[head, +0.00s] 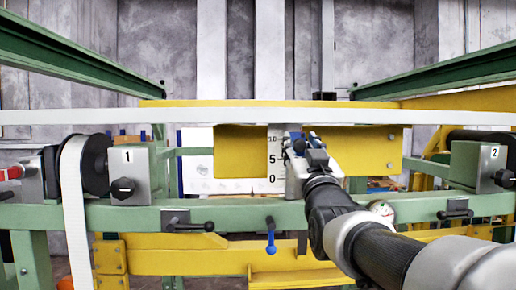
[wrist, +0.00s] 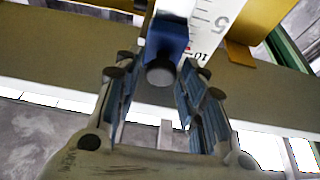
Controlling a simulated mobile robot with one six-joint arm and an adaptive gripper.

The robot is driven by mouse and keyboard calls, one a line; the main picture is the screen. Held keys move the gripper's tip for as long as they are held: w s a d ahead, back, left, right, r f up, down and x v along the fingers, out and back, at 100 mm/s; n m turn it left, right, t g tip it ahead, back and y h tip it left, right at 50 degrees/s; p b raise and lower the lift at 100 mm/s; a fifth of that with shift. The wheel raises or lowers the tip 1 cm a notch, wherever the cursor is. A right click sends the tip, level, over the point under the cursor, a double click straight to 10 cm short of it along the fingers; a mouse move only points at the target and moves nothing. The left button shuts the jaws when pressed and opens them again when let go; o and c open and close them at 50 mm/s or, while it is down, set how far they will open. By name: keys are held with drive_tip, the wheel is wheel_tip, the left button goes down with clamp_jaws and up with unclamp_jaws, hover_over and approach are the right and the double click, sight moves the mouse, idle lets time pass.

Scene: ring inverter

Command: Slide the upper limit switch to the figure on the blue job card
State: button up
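A blue switch block with a round black knob (wrist: 160,73) sits beside a white scale (wrist: 208,30) in the wrist view, near the 10 mark. I take it to be the upper limit switch. In the head view the scale (head: 274,160) shows 0, 5 and 10, and my gripper (head: 294,142) is at its upper right, largely covering the switch. My gripper's fingers (wrist: 156,88) are open, one on each side of the knob, with gaps visible. Contact cannot be told. A white sheet with blue edges (head: 198,170) hangs left of the scale; no figure is readable, and I cannot tell whether it is the job card.
A pale belt (head: 200,116) runs across above the scale, in front of a yellow beam. Grey boxes marked 1 (head: 128,172) and 2 (head: 478,166) with black knobs stand on the green rail. A blue-handled lever (head: 270,236) hangs below the scale.

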drive_tip(key=shift+o, duration=0.5)
drive_tip(key=shift+s, duration=0.1)
drive_tip(key=v, duration=1.2)
drive_tip(key=shift+f, duration=0.1)
drive_tip(key=s+f+g+b, duration=0.3)
drive_tip(key=f+g+b, duration=0.15)
drive_tip(key=f, duration=0.95)
drive_tip(key=s+f+g+b, duration=0.3)
drive_tip(key=f+g+b, duration=0.15)
drive_tip(key=f, duration=0.95)
drive_tip(key=s+f+g+b, duration=0.7)
drive_tip(key=s+f, duration=1.2)
drive_tip(key=f, duration=0.4)
drive_tip(key=shift+d+f+g+b, duration=0.15)
drive_tip(key=shift+f+g+b, duration=0.25)
drive_tip(key=shift+g, duration=0.5)
